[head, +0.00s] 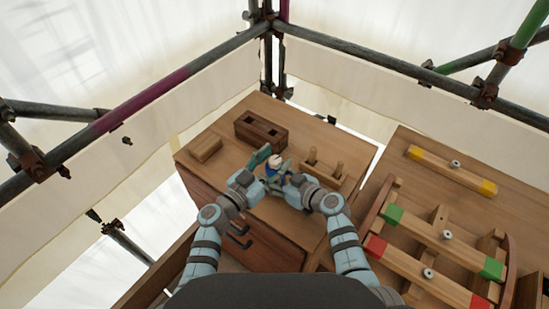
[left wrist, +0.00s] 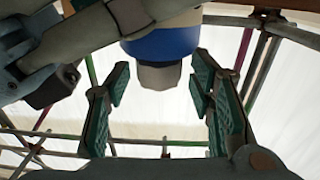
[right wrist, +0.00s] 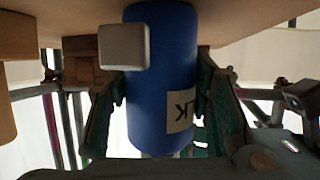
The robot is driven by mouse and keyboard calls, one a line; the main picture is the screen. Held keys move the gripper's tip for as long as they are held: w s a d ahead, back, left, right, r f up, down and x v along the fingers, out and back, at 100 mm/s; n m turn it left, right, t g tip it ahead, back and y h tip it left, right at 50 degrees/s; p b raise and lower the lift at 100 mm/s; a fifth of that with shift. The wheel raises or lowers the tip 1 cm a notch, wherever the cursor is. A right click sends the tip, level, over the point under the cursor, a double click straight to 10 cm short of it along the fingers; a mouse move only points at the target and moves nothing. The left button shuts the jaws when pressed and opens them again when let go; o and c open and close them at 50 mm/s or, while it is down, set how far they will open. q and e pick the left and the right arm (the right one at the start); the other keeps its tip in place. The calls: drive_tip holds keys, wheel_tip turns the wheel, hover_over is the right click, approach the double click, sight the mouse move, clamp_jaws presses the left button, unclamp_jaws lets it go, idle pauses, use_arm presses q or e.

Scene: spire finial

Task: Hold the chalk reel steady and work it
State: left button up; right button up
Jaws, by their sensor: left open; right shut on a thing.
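The chalk reel (head: 271,170) is a blue cylinder with a pale top, between my two grippers above the cabinet top in the head view. In the right wrist view the blue body (right wrist: 160,115) carries a pale label, partly legible, and a pale square block shows in front of it. My right gripper (head: 283,172) is shut on the reel, one finger on each side. My left gripper (head: 259,160) is open beside it. In the left wrist view the reel's blue band and grey tip (left wrist: 160,76) show between and beyond the spread fingers; contact is not visible.
A dark wooden block with holes (head: 261,131), a small wooden block (head: 205,148) and a wooden peg stand (head: 325,170) sit on the cabinet top (head: 222,182). A second bench at right holds beams with coloured ends (head: 450,170). Scaffold pipes and sheeting surround.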

use_arm(q)
drive_tip(key=shift+w+d, duration=0.2)
drive_tip(key=shift+d, duration=0.05)
clamp_jaws()
drive_tip(key=shift+w+m+g+h, duration=0.1)
drive_tip(key=shift+m+g+h, duration=0.8)
drive_tip(key=shift+g+h, duration=0.15)
drive_tip(key=m+g+h, duration=0.3)
drive_tip(key=shift+g, duration=0.25)
unclamp_jaws()
drive_tip(key=v, duration=1.2)
